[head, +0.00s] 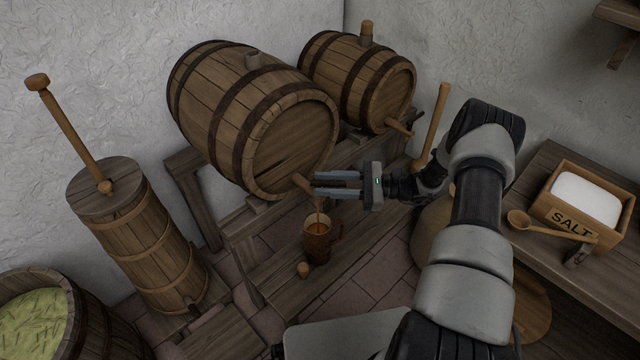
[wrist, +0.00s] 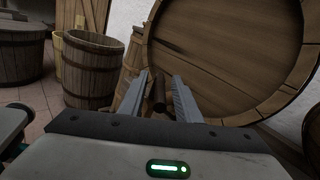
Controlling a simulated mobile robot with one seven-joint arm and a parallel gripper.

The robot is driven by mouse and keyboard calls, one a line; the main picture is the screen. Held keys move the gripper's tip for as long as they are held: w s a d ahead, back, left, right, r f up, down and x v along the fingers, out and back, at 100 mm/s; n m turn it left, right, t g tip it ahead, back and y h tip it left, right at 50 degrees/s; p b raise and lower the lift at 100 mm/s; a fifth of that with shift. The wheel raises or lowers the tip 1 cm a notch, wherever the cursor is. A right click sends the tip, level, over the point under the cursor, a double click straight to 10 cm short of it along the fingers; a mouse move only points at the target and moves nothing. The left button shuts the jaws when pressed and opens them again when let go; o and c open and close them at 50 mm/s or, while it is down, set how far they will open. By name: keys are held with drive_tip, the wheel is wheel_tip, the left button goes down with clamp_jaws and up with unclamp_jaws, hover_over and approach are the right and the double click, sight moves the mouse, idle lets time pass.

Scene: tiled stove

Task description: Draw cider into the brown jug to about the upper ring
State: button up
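The brown jug (head: 317,243) stands upright on a low wooden bench below the large cider barrel (head: 285,140). A thin amber stream (head: 318,208) runs from the barrel's wooden tap (head: 302,182) into the jug's mouth. The liquid level and the upper ring are too small to make out. My gripper (head: 317,183) is level with the tap, its two fingers apart and pointing at it. In the wrist view a dark wooden peg (wrist: 158,94) shows between the open fingers, with gaps beside it; I cannot tell whether either finger touches it.
A small wooden stopper (head: 303,270) sits on the bench near the jug. A second barrel (head: 360,80) with its own tap stands behind. A butter churn (head: 145,240) is at left, a salt box (head: 583,203) on the right-hand table.

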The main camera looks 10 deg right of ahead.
drive_tip(key=shift+x, duration=0.9)
drive_tip(key=shift+c, duration=0.3)
clamp_jaws()
